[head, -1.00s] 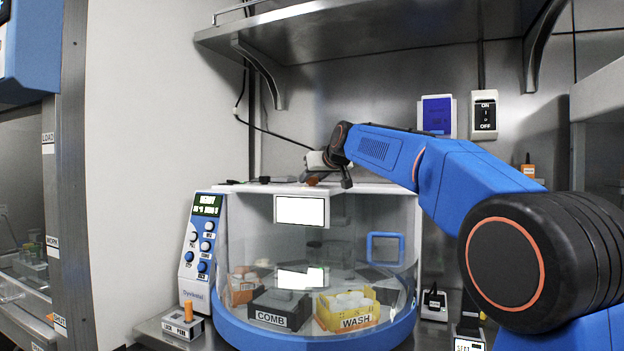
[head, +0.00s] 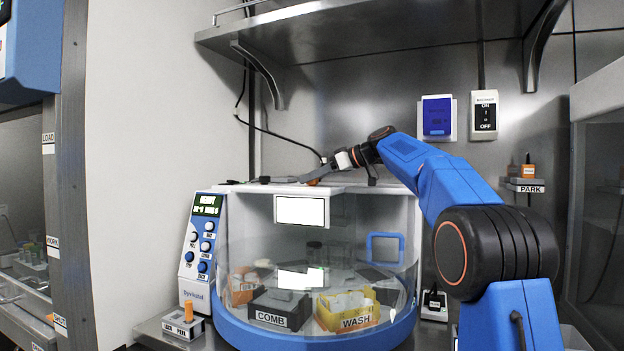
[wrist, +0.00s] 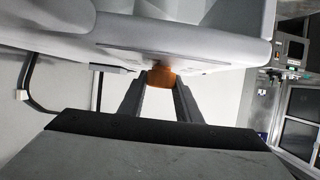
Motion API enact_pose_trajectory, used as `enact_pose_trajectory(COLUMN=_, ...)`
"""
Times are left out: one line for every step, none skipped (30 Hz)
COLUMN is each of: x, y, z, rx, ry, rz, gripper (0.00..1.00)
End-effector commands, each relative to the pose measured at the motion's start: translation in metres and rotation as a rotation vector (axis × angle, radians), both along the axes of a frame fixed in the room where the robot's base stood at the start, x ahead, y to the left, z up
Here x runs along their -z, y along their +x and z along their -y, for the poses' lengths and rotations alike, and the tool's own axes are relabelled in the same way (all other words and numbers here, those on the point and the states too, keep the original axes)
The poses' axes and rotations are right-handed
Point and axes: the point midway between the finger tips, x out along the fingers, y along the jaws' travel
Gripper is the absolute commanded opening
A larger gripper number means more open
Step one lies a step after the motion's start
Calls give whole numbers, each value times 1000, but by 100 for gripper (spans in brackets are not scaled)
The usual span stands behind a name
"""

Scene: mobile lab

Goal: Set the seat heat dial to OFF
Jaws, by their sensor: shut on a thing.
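My gripper (head: 335,172) is at the top of the white and blue machine (head: 410,212), near its front top edge. In the wrist view, the two dark fingers of my gripper (wrist: 160,88) are closed around a small orange knob (wrist: 161,76). The same orange knob (head: 313,181) shows as a small spot in the head view. It sits against a grey surface in the wrist view. No seat heat label or OFF mark is legible by it, so I cannot tell its setting.
A control panel (head: 200,245) with several knobs is on the machine's left. A small box with an orange lever (head: 188,312) stands lower left. A wall switch marked ON and OFF (head: 485,115) and a PARK holder (head: 526,186) are at right. A metal shelf (head: 380,35) hangs above.

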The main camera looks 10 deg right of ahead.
Motion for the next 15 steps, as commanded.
enact_pose_trajectory(x=2, y=3, z=1, rx=-38, ry=0, rz=-2, gripper=8)
enact_pose_trajectory(x=2, y=2, z=1, rx=-61, ry=-1, rz=-2, gripper=8)
enact_pose_trajectory(x=2, y=2, z=1, rx=-90, ry=-1, rz=-2, gripper=8)
enact_pose_trajectory(x=2, y=2, z=1, rx=-112, ry=-1, rz=-3, gripper=8)
enact_pose_trajectory(x=2, y=2, z=1, rx=-131, ry=-1, rz=-2, gripper=8)
enact_pose_trajectory(x=3, y=2, z=1, rx=-156, ry=-2, rz=-3, gripper=8)
enact_pose_trajectory(x=2, y=2, z=1, rx=-175, ry=-1, rz=-3, gripper=8)
enact_pose_trajectory(x=2, y=2, z=1, rx=-191, ry=-1, rz=-3, gripper=8)
enact_pose_trajectory(x=2, y=2, z=1, rx=-211, ry=-1, rz=-3, gripper=8)
enact_pose_trajectory(x=3, y=2, z=1, rx=-227, ry=-1, rz=-3, gripper=8)
enact_pose_trajectory(x=2, y=2, z=1, rx=-240, ry=-2, rz=-3, gripper=8)
enact_pose_trajectory(x=2, y=1, z=0, rx=-259, ry=-2, rz=-3, gripper=8)
enact_pose_trajectory(x=2, y=2, z=0, rx=-271, ry=0, rz=-3, gripper=8)
enact_pose_trajectory(x=2, y=1, z=0, rx=-283, ry=-1, rz=-3, gripper=8)
enact_pose_trajectory(x=2, y=1, z=0, rx=-296, ry=-1, rz=-3, gripper=8)
